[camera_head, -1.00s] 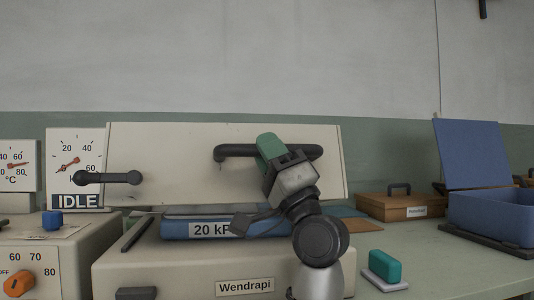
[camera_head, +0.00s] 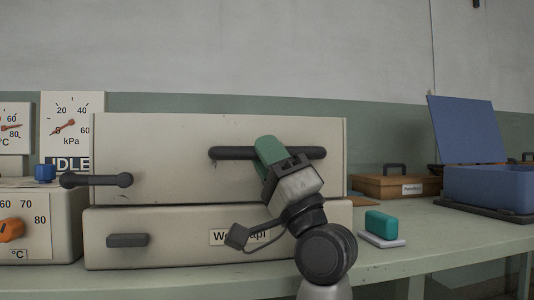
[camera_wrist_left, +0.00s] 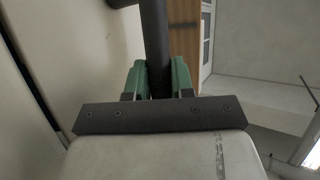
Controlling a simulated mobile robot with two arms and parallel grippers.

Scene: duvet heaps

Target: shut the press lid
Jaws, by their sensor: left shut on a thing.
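The press lid (camera_head: 160,150) is a cream panel. Its lower edge now meets or nearly meets the press body (camera_head: 185,225); any thin gap between them is too small to tell. The dark bar handle (camera_head: 228,153) runs across the upper right of the lid. My left gripper (camera_head: 270,150), with green fingers, is shut on this handle. In the left wrist view the handle (camera_wrist_left: 154,40) passes between the green fingers (camera_wrist_left: 158,78), with the cream lid face to the left. My right gripper is not in view.
A control box (camera_head: 40,220) with an orange knob and gauges stands at the left. A dark lever (camera_head: 95,180) sits at the lid's left. A teal block (camera_head: 380,224), a wooden box (camera_head: 395,187) and an open blue box (camera_head: 490,188) stand on the green table at the right.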

